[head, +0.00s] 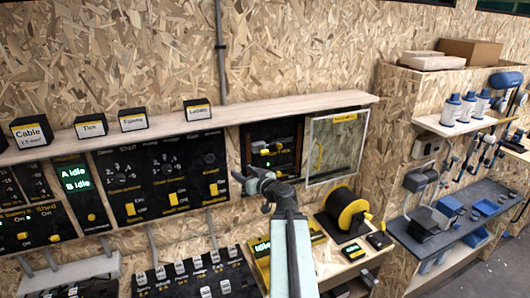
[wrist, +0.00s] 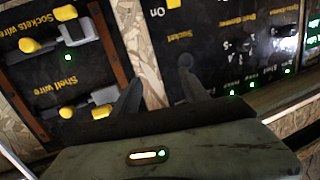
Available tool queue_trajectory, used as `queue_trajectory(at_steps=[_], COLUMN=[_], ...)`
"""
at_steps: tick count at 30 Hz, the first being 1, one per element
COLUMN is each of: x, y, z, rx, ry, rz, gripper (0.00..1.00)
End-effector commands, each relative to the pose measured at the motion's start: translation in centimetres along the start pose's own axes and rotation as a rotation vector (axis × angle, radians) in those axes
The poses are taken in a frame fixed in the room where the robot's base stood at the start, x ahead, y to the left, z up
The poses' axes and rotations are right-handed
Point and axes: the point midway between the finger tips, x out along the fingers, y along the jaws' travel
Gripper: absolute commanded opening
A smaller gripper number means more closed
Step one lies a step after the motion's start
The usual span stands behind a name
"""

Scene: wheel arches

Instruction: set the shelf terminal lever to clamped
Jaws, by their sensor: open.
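The shelf terminal sits under the yellow label "Shelf wire" (wrist: 66,86) at the left of the wrist view. It has a grey lever piece (wrist: 102,95) and yellow ends (wrist: 67,112). I cannot tell the lever's position. In the head view the terminals are small yellow and grey parts in the dark open cabinet (head: 285,133), partly behind my arm. My gripper (wrist: 160,85) is open and empty, its fingers to the right of the shelf terminal in the wrist view. In the head view my gripper (head: 262,183) is just below and left of the cabinet. No contact shows.
The sockets terminal (wrist: 82,30) is above the shelf one in the wrist view. A clear cabinet door (head: 335,152) stands to the right of the opening. A black and yellow reel (head: 347,208) is below it. A long shelf (head: 175,126) runs above the switch panels.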

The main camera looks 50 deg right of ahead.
Motion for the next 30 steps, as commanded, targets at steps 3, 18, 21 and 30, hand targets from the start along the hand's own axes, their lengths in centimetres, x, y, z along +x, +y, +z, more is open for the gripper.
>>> queue_trajectory(at_steps=[3, 18, 21, 30], x=[-3.3, -2.5, -0.5, 2.7], y=[7.2, 10.9, 11.3, 11.9], z=[-2.2, -3.4, -3.7, -4.1], rx=[-0.019, -0.031, -0.031, -0.031], ry=[0.096, 0.135, 0.134, 0.134], rz=[0.161, 0.236, 0.233, 0.233], gripper=[0.53, 0.53, 0.53, 0.53])
